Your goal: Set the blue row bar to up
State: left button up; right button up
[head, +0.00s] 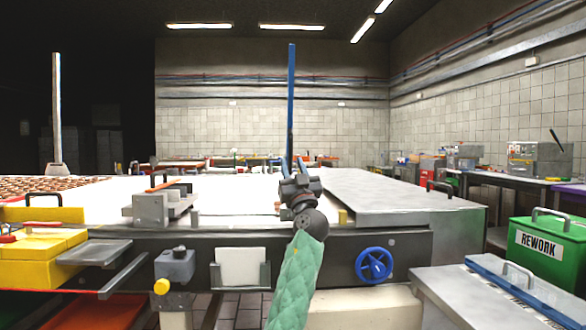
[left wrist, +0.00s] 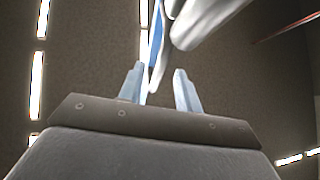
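The blue row bar (head: 291,100) stands upright in the middle of the head view, rising well above the white table. My left gripper (head: 292,164), on an arm in a green sleeve, points up at the bar's lower part. In the left wrist view the two fingers of my left gripper (left wrist: 157,88) are apart with nothing held between them. A blue strip, which looks like the bar (left wrist: 156,38), shows just beyond the fingertips, partly hidden by pale rounded parts. I cannot tell whether the gripper touches it. My right gripper is not in view.
A blue handwheel (head: 374,265) sits on the table's front. A grey clamp block (head: 150,208) stands left of the bar. A grey-white panel (head: 390,192) lies to the right. A green REWORK box (head: 545,255) stands at far right. A pale post (head: 57,110) rises at left.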

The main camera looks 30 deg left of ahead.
pick_arm(q)
jog(key=v, duration=0.7)
jog(key=shift+d+f, duration=0.2)
jog(key=shift+s, duration=0.15)
